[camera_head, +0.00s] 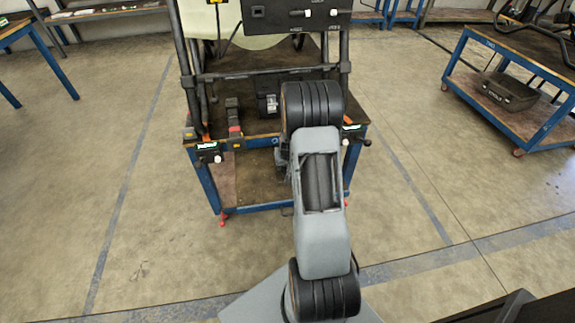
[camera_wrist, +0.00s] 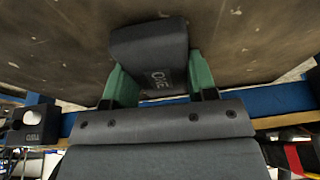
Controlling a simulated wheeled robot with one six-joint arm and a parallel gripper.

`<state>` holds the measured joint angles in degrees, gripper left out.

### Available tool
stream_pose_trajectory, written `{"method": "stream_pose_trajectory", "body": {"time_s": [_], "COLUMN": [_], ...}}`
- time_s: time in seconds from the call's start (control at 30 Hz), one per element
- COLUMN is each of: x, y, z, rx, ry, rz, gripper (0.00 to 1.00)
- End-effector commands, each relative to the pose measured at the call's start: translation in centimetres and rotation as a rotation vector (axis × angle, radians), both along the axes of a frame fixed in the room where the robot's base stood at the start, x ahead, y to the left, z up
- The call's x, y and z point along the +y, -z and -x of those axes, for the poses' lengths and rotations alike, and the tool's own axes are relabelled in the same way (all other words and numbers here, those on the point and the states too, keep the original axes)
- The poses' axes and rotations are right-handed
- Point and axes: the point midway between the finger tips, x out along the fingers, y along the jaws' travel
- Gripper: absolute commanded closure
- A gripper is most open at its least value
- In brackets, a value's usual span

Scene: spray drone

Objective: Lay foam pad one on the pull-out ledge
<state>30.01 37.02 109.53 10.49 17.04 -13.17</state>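In the head view my arm reaches to the front edge of the blue-framed cart (camera_head: 203,180) and hides most of my gripper and the pad. I cannot clearly make out the pull-out ledge there.
The cart carries a black tube frame (camera_head: 188,80), a dark panel (camera_head: 290,18) and small items on its top. Its lower shelf (camera_head: 238,185) looks bare where visible. Another blue-framed table (camera_head: 530,100) with a black case (camera_head: 505,92) stands at the right. Floor is clear on both sides.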

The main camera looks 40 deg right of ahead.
Motion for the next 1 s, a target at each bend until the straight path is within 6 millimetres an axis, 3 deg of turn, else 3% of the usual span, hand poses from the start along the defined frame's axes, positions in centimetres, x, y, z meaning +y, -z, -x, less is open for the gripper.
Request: {"method": "stream_pose_trajectory", "body": {"time_s": [0.2,0.67,0.87,1.0], "x": [0.0,-0.1,0.1,0.6], "y": [0.7,0.6,-1.7,-4.8], "z": [0.5,0.7,0.7,1.3], "rx": [0.014,0.018,0.012,0.009], "ry": [0.003,0.005,0.002,-0.003], "rz": [-0.007,-0.01,-0.007,-0.005], "gripper": [0.24,0.24,0.24,0.24]}}
